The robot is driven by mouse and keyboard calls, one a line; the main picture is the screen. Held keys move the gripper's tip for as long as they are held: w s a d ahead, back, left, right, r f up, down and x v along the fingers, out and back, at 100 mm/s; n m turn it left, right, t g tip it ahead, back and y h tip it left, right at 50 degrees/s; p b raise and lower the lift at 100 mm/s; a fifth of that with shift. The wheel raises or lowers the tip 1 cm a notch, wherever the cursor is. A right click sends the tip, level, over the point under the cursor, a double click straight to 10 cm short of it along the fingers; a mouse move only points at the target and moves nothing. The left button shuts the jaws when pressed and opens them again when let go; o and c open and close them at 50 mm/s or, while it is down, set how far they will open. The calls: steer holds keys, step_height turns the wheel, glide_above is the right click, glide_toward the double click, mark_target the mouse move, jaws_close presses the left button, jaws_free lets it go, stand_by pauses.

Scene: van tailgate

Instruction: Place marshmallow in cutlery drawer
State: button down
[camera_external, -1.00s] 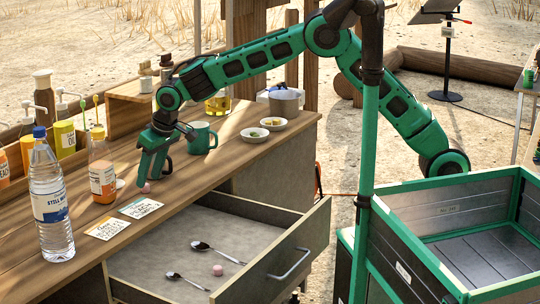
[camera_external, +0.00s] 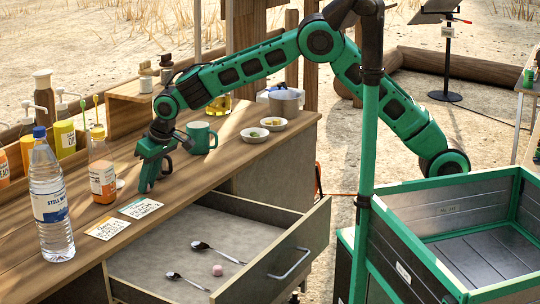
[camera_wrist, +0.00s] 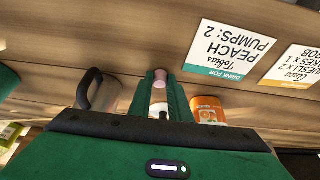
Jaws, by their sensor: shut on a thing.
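My gripper (camera_external: 148,187) points down at the wooden counter, between the juice bottle and the mug. In the wrist view its fingers (camera_wrist: 160,80) are shut on a small pink marshmallow (camera_wrist: 160,74) at their tips. That marshmallow is hidden in the external view. The cutlery drawer (camera_external: 235,222) is pulled open below the counter, to the right of my gripper. Another pink marshmallow (camera_external: 217,270) lies in it, beside a larger spoon (camera_external: 215,252) and a smaller spoon (camera_external: 186,281).
Two order cards (camera_external: 140,208) lie on the counter near its front edge. An orange-labelled bottle (camera_external: 102,180) and a water bottle (camera_external: 50,205) stand left of my gripper. A teal mug (camera_external: 202,138) and two small bowls (camera_external: 255,135) stand behind right. The drawer floor is mostly bare.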

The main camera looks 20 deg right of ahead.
steer(key=shift+r, duration=0.5)
step_height(320, 180, up, 4)
steer(key=shift+f, duration=0.25)
steer(key=s+a+r, duration=0.2)
steer(key=s+r, duration=0.4)
steer(key=s, duration=0.5)
steer(key=s+d+f+m+h, duration=0.1)
steer(key=s+d+f+m, duration=0.3)
steer(key=d+f, duration=0.45)
steer(key=s+d+f+m+t+h, duration=0.15)
steer(key=d+f+m, duration=0.45)
steer(key=d, duration=0.6)
steer(key=n, duration=0.1)
glide_toward(231, 241)
steer(key=shift+w+a+f+h, duration=0.15)
steer(key=shift+w+f, duration=0.05)
steer(key=shift+w, duration=0.15)
steer(key=shift+w+a+f+h, duration=0.1)
steer(key=shift+w+a+f, duration=0.15)
steer(key=shift+w, duration=0.15)
steer(key=shift+w+d+f, duration=0.15)
steer(key=shift+w+f, duration=0.15)
steer(key=shift+w, duration=0.05)
steer(key=shift+f, duration=1.9)
steer(key=shift+f, duration=0.1)
